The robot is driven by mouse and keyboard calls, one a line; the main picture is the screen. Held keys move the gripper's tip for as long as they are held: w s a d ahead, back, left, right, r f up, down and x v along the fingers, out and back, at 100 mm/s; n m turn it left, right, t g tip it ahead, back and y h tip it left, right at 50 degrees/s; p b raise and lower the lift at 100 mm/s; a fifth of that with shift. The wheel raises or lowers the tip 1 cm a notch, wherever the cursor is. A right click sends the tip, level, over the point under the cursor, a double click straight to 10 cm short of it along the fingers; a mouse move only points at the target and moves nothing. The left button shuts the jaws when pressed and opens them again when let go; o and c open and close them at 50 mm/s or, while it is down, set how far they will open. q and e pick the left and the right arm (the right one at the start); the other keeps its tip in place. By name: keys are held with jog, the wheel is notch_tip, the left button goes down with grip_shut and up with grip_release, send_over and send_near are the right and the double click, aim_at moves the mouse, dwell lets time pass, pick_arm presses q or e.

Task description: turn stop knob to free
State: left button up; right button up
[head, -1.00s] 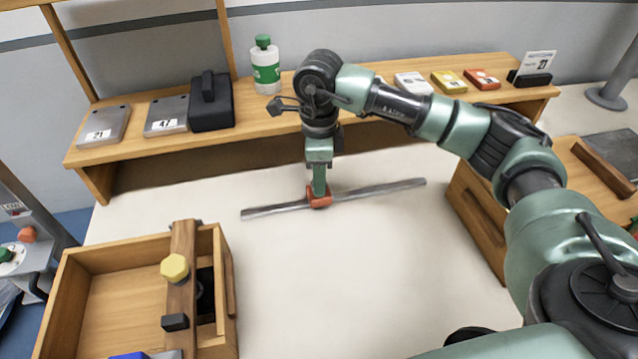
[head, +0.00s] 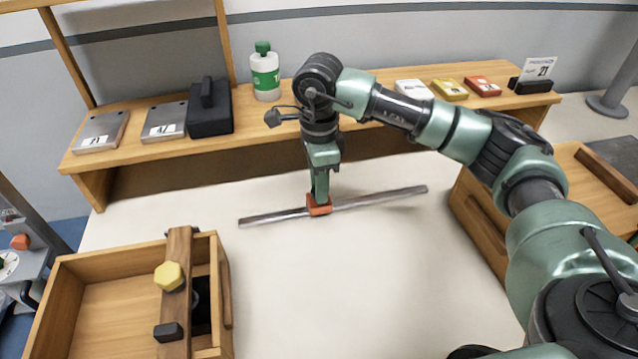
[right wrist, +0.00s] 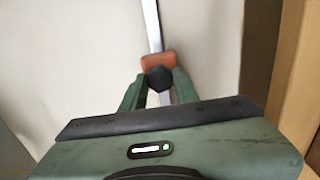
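A long grey metal rail (head: 375,198) lies on the pale tabletop. A small orange-red stop (head: 319,207) sits around it near the middle. In the right wrist view the stop (right wrist: 158,62) carries a black faceted knob (right wrist: 159,78), with the rail (right wrist: 152,25) running on beyond it. My right gripper (head: 320,196) points down over the stop. Its two green fingers (right wrist: 159,82) lie close on either side of the knob and appear shut on it. The gripper hides the knob in the head view. My left gripper is not in view.
A wooden box (head: 75,300) with a beam and a yellow hexagonal knob (head: 169,276) stands at front left. A shelf (head: 290,118) along the back holds plates, a black case, a bottle and small boxes. A wooden case (head: 478,225) stands right. The tabletop's middle front is clear.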

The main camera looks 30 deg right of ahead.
jog(key=o, duration=0.4)
jog(key=shift+r, duration=0.1)
notch_tip(320, 180, up, 8)
jog(key=p, duration=0.5)
